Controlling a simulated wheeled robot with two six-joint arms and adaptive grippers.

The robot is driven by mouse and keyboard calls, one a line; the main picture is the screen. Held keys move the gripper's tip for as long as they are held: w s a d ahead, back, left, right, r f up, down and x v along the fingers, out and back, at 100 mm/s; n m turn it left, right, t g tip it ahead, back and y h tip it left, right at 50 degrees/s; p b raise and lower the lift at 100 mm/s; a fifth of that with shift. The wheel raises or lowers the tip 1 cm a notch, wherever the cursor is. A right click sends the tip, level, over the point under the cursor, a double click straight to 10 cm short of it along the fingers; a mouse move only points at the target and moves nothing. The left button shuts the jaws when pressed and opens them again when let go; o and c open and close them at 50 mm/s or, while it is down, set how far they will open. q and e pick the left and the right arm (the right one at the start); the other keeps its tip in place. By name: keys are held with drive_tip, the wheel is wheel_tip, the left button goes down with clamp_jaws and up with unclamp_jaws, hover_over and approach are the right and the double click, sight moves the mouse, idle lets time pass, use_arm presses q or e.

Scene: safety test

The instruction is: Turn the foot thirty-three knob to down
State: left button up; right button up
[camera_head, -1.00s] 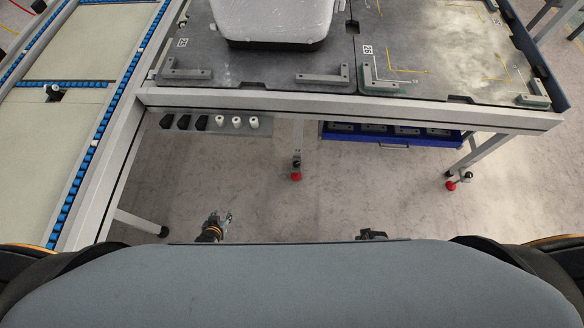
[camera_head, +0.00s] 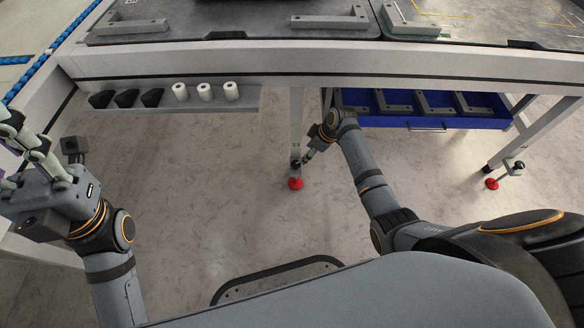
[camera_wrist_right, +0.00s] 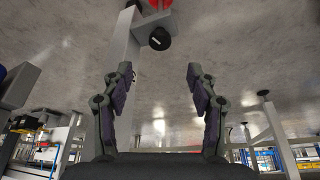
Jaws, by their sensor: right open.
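A table leg (camera_head: 297,125) ends in a red foot (camera_head: 295,184) with a small black knob (camera_head: 295,164) just above it. No number is readable on it. My right gripper (camera_head: 307,157) is close to the right of this knob, pointing at it. In the right wrist view the open fingers (camera_wrist_right: 160,90) have an empty gap between them. The black knob (camera_wrist_right: 160,40) shows beyond the fingertips with the red foot (camera_wrist_right: 155,4) at the top edge. My left gripper (camera_head: 20,145) is raised at the left edge, partly cut off, away from the foot.
A second red foot (camera_head: 491,183) with a black knob (camera_head: 519,165) stands at the right. A blue drawer (camera_head: 430,122) hangs under the table, right of the leg. A grey shelf (camera_head: 215,105) with black and white parts hangs left. The floor (camera_head: 210,190) between is clear.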

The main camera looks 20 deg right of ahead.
sight(296, 164)
drive_tip(key=b+x, duration=0.6)
drive_tip(key=x, duration=0.3)
drive_tip(key=shift+f+b, duration=0.3)
drive_tip(key=shift+f, duration=0.1)
drive_tip(key=shift+w+a+f, duration=0.15)
drive_tip(key=shift+w+f, duration=0.05)
drive_tip(key=shift+f, duration=0.1)
drive_tip(key=shift+c, duration=0.4)
